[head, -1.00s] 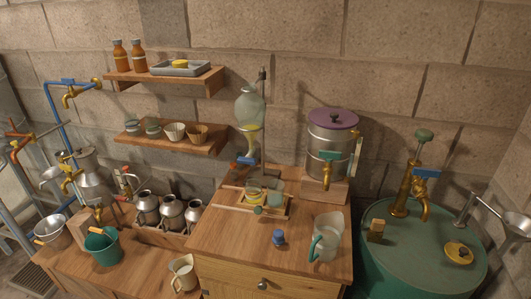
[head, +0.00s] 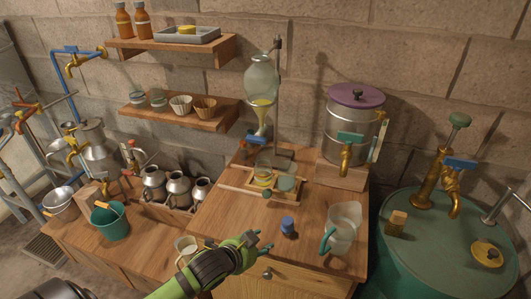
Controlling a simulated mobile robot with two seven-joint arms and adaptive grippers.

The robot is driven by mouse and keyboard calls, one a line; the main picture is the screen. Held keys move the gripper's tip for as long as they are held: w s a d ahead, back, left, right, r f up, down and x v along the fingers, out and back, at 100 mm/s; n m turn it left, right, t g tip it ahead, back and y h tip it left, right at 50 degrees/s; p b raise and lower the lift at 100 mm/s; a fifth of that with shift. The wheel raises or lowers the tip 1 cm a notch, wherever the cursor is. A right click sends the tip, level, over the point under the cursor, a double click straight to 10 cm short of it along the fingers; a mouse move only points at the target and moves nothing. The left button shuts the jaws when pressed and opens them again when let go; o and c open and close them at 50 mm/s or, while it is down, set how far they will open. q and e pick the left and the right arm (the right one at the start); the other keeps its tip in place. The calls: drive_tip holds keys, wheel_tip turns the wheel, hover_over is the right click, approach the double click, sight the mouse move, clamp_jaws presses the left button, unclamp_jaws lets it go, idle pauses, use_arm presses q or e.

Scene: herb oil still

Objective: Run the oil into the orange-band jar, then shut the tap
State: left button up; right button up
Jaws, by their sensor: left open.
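The glass separating funnel (head: 261,84) hangs on its stand, with yellow oil in its lower part. Its blue-handled tap (head: 254,139) sits below the bulb; I cannot tell for sure whether it is open or shut. A small jar with a yellow-orange band (head: 263,176) stands in the wooden rack (head: 245,189) below the funnel. A second jar with a greenish lid or band (head: 287,184) stands to its right. My left gripper (head: 263,242) is open and empty over the front of the wooden cabinet, well in front of the jars. My right gripper is out of view.
A steel urn (head: 352,125) stands right of the funnel. Bare wood lies between gripper and rack.

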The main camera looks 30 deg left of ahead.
use_arm(q)
drive_tip(key=w+a+r+m+t, duration=0.4)
drive_tip(key=w+a+r+m, duration=0.1)
drive_tip(key=w+a+r, duration=0.3)
drive_tip(key=m+t+h, duration=0.2)
drive_tip(key=m+t, duration=0.1)
drive_tip(key=m, duration=0.2)
approach(256, 142)
drive_tip(key=w, duration=0.4)
drive_tip(key=shift+w+a+f, duration=0.1)
drive_tip(key=shift+a+f, duration=0.1)
drive_tip(key=shift+a, duration=0.05)
drive_tip(key=shift+w+d+r, duration=0.1)
drive_tip(key=shift+w, duration=0.15)
drive_tip(key=shift+w+d+p, duration=0.2)
drive_tip(key=shift+w+p, duration=0.05)
drive_tip(key=shift+w, duration=0.8)
drive_tip(key=shift+w+d+p, duration=0.2)
drive_tip(key=shift+w+p, duration=0.05)
drive_tip(key=shift+w, duration=0.8)
drive_tip(key=shift+w+d+p, duration=0.15)
drive_tip(key=shift+w+p, duration=0.1)
drive_tip(key=shift+w, duration=0.8)
clamp_jaws()
